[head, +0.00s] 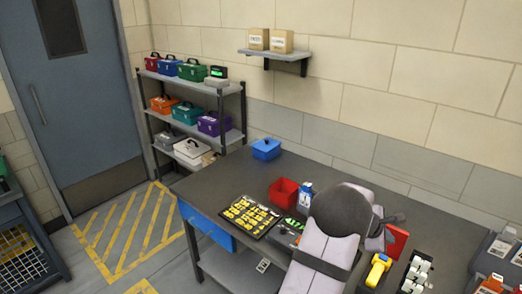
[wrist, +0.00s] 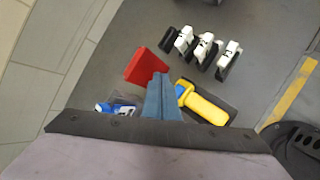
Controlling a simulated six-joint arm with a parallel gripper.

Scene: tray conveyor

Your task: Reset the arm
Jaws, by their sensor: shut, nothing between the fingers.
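My gripper (wrist: 159,97) shows in the wrist view as two blue-grey fingers pressed together, shut and empty. It is over the dark worktable (wrist: 110,75). A red item (wrist: 143,66) lies beyond and left of the fingertips in that view, and a yellow tool (wrist: 207,108) lies to their right. I cannot tell how high the fingers are above the table. In the head view my arm reaches over the front right part of the table, and its bulk hides part of the tabletop; the fingers cannot be made out clearly there.
A red bin (head: 283,191), a tray of yellow pieces (head: 248,217), a white-and-blue bottle (head: 305,195) and a blue box (head: 266,148) stand on the table. White-and-black devices (head: 417,274) stand at right. A shelf rack (head: 195,110) stands behind. The back tabletop has free room.

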